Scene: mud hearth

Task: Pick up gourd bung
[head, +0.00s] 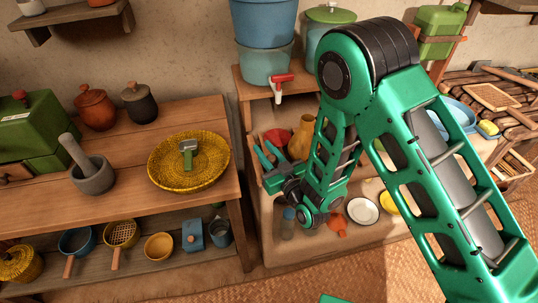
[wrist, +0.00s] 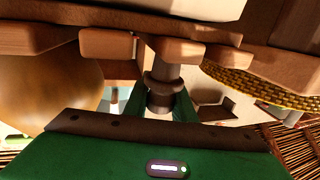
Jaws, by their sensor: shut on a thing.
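My gripper (head: 264,154) is at the front of the right-hand shelf unit in the head view, its green fingers pointing up and left. In the wrist view my gripper (wrist: 161,103) is shut on the gourd bung (wrist: 163,90), a dark brown stepped plug between the two green fingers. I cannot make out the bung clearly in the head view. A tan gourd (head: 302,138) stands just right of the fingers, partly behind my arm. A large rounded tan surface, likely the gourd (wrist: 50,85), fills the left of the wrist view.
A wooden table (head: 120,135) at the left holds a yellow woven tray (head: 160,172), a mortar (head: 92,176) and two lidded jars. Wooden slats (wrist: 110,45) cross the wrist view close by. A blue container (head: 265,65) with a red tap (head: 282,79) stands above the gripper.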

